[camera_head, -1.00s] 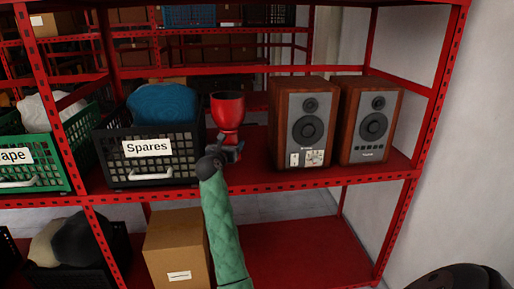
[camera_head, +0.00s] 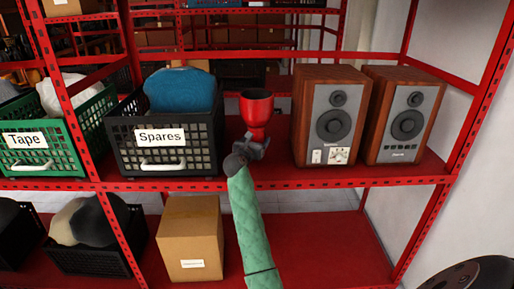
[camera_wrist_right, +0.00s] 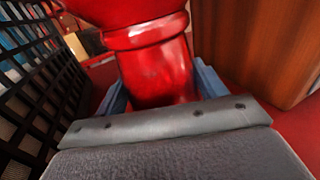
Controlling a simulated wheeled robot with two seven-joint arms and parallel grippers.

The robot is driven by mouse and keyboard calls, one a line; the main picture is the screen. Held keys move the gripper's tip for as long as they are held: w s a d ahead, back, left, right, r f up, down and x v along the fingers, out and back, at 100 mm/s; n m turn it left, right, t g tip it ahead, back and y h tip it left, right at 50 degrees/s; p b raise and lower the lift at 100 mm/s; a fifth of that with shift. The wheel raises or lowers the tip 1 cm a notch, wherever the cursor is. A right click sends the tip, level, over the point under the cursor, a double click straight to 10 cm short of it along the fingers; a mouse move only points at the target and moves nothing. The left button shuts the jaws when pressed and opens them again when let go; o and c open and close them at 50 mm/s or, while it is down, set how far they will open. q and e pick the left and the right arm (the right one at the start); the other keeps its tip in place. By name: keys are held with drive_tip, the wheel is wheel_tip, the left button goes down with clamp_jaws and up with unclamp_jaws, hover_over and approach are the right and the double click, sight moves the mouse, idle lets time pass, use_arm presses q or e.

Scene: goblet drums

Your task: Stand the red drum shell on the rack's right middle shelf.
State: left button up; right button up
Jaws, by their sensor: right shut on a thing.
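The red drum shell (camera_head: 257,108) is goblet-shaped and upright, with its wide bowl up. It is at the red rack's middle shelf (camera_head: 400,172), in the gap between the Spares crate and the wooden speakers. My right gripper (camera_head: 256,146) is shut on its narrow lower stem. In the right wrist view the drum shell (camera_wrist_right: 155,65) stands between the two blue-grey fingers (camera_wrist_right: 160,88). The gripper hides its foot, so I cannot tell whether it touches the shelf. My left gripper is not in view.
A black Spares crate (camera_head: 190,158) with a blue item stands close on the left. Two wooden speakers (camera_head: 303,120) stand on the right. A green Tape crate (camera_head: 75,150) is further left. A cardboard box (camera_head: 190,240) sits on the shelf below, with bare shelf to its right.

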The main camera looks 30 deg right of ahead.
wheel_tip(320, 180, down, 2)
drive_tip(key=shift+s+a+f, duration=0.1)
drive_tip(key=shift+f, duration=0.15)
drive_tip(key=shift+f+p, duration=0.3)
drive_tip(key=shift+f, duration=0.2)
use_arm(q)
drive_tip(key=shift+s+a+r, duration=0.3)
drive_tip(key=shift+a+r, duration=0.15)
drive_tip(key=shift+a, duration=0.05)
use_arm(e)
drive_tip(key=o, duration=1.4)
drive_tip(key=shift+f, duration=0.15)
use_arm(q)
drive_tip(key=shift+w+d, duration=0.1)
